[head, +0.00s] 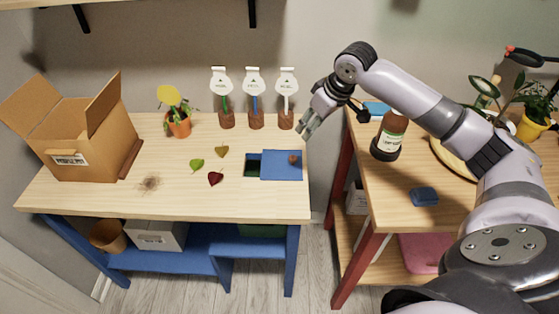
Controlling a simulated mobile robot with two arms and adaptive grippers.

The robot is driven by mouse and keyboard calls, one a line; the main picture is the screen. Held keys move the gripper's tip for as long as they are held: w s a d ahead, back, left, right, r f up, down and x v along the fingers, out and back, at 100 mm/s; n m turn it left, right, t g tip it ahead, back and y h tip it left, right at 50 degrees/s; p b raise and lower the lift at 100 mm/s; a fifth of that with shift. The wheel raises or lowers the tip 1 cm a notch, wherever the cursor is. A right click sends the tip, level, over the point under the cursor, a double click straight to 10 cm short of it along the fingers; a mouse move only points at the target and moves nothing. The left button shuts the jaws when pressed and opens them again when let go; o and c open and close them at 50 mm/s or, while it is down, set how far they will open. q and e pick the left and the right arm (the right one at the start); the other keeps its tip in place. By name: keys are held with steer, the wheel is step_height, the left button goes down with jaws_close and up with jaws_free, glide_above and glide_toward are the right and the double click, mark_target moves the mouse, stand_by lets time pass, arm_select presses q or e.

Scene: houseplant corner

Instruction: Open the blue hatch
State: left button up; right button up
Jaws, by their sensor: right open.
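The blue hatch (277,172) is a flat blue panel set in the top of the left wooden table (120,200), near its right end. A small brown knob (293,159) sits on its right part. A dark, greenish opening (252,170) shows beside the panel's left edge, so the hatch does not cover all of it. My right gripper (305,131) is open and empty, above the table's right edge, behind and a little right of the knob and apart from it. My left gripper is out of view.
Several labelled markers in brown pots (254,118) stand at the back, close to my right gripper. Loose leaves (215,178) lie left of the hatch. An open cardboard box (85,140) stands far left. A brown bottle (389,135) stands on the right table.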

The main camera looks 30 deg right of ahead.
glide_toward(294, 158)
steer(key=p+x, duration=0.1)
steer(key=x, duration=0.7)
steer(key=shift+r, duration=0.1)
steer(key=shift+w+f, duration=0.15)
steer(key=shift+f, duration=0.1)
steer(key=c, duration=0.6)
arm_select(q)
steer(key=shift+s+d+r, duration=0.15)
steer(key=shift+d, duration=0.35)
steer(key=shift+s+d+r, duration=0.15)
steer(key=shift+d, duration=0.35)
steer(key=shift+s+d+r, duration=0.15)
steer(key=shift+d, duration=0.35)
arm_select(e)
jaws_close()
